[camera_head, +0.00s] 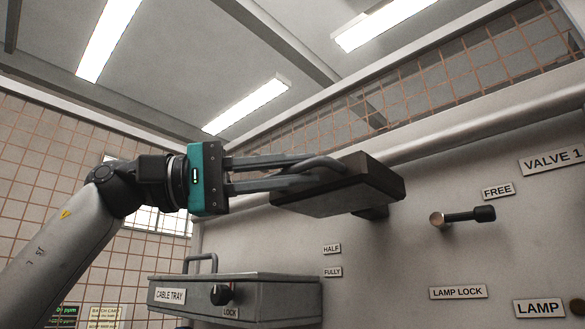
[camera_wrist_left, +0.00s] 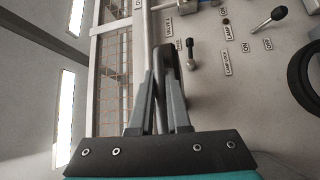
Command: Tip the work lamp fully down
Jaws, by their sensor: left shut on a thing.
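The work lamp (camera_head: 345,198) is a dark flat box on the grey panel, roughly level with a slight tilt. In the left wrist view the fingers of my left gripper (camera_wrist_left: 160,112) close around a dark bar, the lamp (camera_wrist_left: 163,62) seen end-on. HALF (camera_head: 332,249) and FULLY (camera_head: 332,272) labels are on the panel below the lamp. The lamp lock lever (camera_head: 468,216) points right, just under the FREE label (camera_head: 498,190). My right gripper is not in view.
The cable tray (camera_head: 270,293), a grey box with a handle and black lock knob (camera_head: 221,294), juts out below the lamp. A thick pipe (camera_head: 480,125) runs above along the panel. VALVE 1 and LAMP labels are at the right.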

